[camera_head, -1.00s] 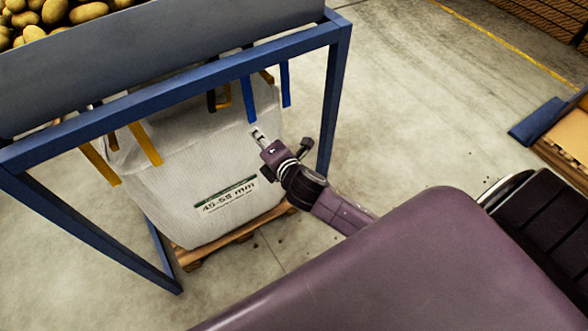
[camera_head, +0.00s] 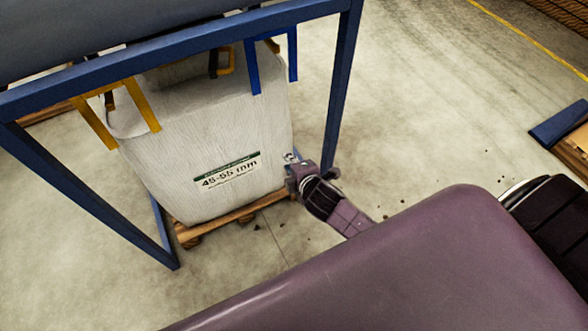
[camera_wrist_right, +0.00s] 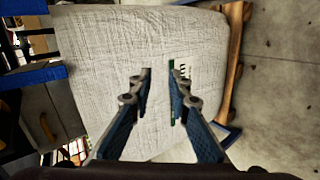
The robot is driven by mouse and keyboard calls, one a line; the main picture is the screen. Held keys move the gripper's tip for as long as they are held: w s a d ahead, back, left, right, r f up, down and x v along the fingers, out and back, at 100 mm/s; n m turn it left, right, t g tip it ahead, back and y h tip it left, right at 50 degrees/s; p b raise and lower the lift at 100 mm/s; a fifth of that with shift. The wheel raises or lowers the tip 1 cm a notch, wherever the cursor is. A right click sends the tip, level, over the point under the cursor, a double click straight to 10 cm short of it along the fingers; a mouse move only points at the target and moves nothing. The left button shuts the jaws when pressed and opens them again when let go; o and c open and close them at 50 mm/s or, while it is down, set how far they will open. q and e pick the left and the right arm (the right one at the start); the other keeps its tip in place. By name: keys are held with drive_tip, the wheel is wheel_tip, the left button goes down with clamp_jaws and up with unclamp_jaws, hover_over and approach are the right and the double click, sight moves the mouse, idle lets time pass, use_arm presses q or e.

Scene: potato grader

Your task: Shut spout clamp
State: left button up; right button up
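A white bulk bag (camera_head: 165,165) labelled 45-55 mm hangs by blue and yellow straps inside a blue frame, above a pallet. My right gripper (camera_head: 290,157) is at the bag's right side, near the frame's right post. In the right wrist view my right gripper (camera_wrist_right: 160,75) has its fingers apart, with nothing between them, facing the bag's cloth (camera_wrist_right: 100,60). My left gripper is out of view.
The blue frame's right post (camera_head: 341,95) stands close to my right gripper. A wooden pallet (camera_head: 245,212) lies under the bag. Another pallet (camera_head: 575,150) is at the far right.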

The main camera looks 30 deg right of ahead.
drive_tip(key=shift+s+d+f, duration=0.1)
drive_tip(key=shift+s+f, duration=0.2)
drive_tip(key=shift+f, duration=0.2)
drive_tip(key=shift+f, duration=0.1)
